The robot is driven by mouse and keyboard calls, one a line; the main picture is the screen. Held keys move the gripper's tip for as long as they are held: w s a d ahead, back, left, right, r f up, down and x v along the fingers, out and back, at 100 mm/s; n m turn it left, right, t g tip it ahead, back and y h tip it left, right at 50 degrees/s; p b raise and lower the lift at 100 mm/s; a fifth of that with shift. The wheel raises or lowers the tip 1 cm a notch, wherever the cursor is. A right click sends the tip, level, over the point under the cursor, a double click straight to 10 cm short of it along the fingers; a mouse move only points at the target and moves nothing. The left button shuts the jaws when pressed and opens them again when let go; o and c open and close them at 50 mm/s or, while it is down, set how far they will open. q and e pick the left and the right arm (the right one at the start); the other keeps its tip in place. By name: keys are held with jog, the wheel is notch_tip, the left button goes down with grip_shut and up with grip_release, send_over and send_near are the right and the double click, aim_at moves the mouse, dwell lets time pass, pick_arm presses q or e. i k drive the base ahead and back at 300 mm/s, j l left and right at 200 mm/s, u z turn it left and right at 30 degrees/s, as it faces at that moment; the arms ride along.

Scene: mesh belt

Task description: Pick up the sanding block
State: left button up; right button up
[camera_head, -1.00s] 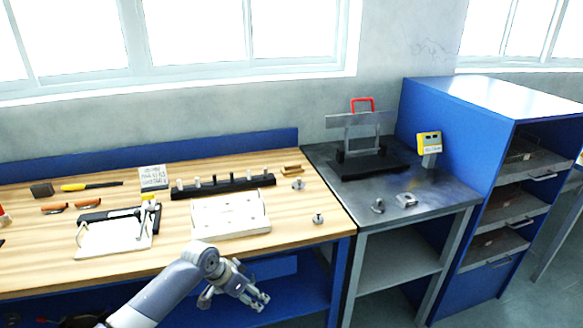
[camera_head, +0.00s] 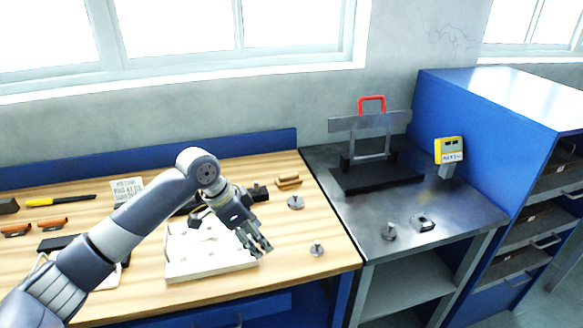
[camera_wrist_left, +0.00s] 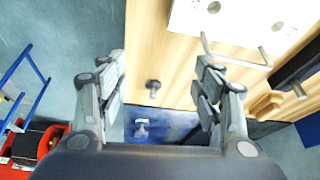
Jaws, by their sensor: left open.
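A dark brown block (camera_head: 8,205), which looks like the sanding block, lies on the wooden bench at the left edge of the head view. A small tan wooden piece (camera_head: 288,181) lies near the bench's right end; I cannot tell which of the two is the sanding block. My left gripper (camera_head: 258,247) is open and empty over the front right of the bench, beside the white tray (camera_head: 188,270). My right gripper is not in view.
Small metal knobs (camera_head: 317,248) (camera_head: 296,202) stand on the bench. A yellow-handled tool (camera_head: 60,201) and orange-handled tools (camera_head: 50,222) lie at left. A metal table (camera_head: 445,210) with a black-based stand (camera_head: 375,180) is to the right, beside a blue cabinet (camera_head: 480,130).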

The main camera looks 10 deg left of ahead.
aim_at(290, 180)
jog(key=i, duration=1.2)
